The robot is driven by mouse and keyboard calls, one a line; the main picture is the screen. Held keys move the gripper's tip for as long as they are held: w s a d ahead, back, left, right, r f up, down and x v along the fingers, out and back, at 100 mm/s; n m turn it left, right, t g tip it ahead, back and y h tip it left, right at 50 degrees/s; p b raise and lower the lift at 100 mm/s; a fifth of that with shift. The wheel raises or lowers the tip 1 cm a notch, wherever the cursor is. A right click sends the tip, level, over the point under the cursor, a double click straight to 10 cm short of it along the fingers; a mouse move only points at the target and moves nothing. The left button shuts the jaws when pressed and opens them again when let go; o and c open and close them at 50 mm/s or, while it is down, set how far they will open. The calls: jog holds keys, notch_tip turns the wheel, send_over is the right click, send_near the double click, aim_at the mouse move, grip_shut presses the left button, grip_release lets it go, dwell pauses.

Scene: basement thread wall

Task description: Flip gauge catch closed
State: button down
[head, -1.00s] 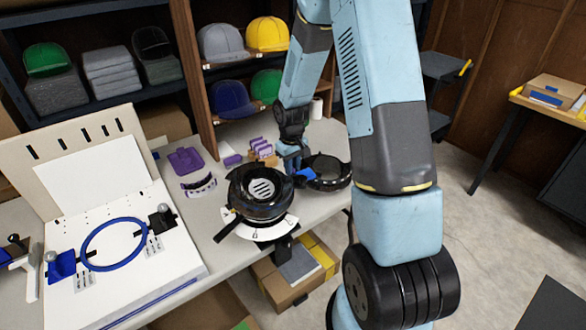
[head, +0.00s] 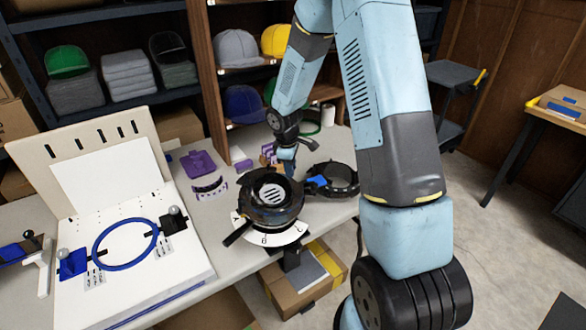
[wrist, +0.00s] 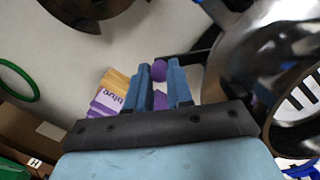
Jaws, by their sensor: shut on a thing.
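The gauge (head: 268,212) is a shiny black round body with a slotted pale disc on top and a white marked plate at its front. Its body also fills the right of the wrist view (wrist: 245,70). In the head view my gripper (head: 288,168) is just behind the gauge, and the knob cannot be made out there.
A black ring (head: 345,188) with a blue clip lies right of the gauge. Purple blocks (head: 268,152) stand behind my gripper. A white board with a blue hoop (head: 126,240) is at left. Boxes sit below the table edge.

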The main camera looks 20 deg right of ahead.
jog(key=shift+w+a+n, duration=0.15)
jog(key=shift+n, duration=0.15)
jog(key=c, duration=1)
grip_release()
notch_tip(320, 180, up, 14)
jog(key=s+a, duration=0.1)
jog(key=shift+s+a+f, duration=0.2)
jog(key=shift+s+a, duration=0.05)
